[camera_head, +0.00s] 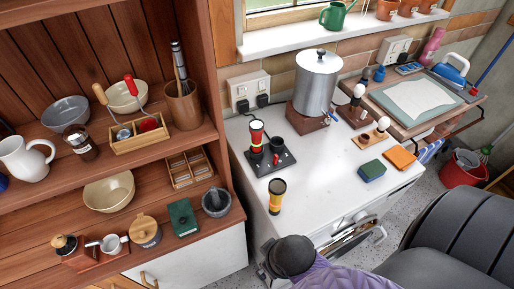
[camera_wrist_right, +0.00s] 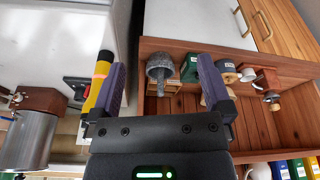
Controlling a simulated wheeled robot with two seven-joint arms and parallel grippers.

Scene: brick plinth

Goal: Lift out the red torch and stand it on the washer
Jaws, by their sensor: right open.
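The red torch (camera_head: 256,138), with a black head, stands upright in a black holder (camera_head: 286,161) on the washer's white top (camera_head: 325,165). A yellow torch (camera_head: 277,194) with a dark head stands on the washer near its front left edge. My right gripper (camera_wrist_right: 160,64) is open and empty. In the right wrist view the yellow torch (camera_wrist_right: 98,86) shows beside the left finger, outside the jaws. The black holder (camera_wrist_right: 75,86) is partly seen there, and the red torch is not clear. In the head view my right arm hides most of its gripper at bottom centre. My left gripper is not in view.
A steel pot (camera_head: 318,82) stands behind the holder. A wooden shelf unit (camera_head: 222,155) borders the left. The washer top's front middle is clear.

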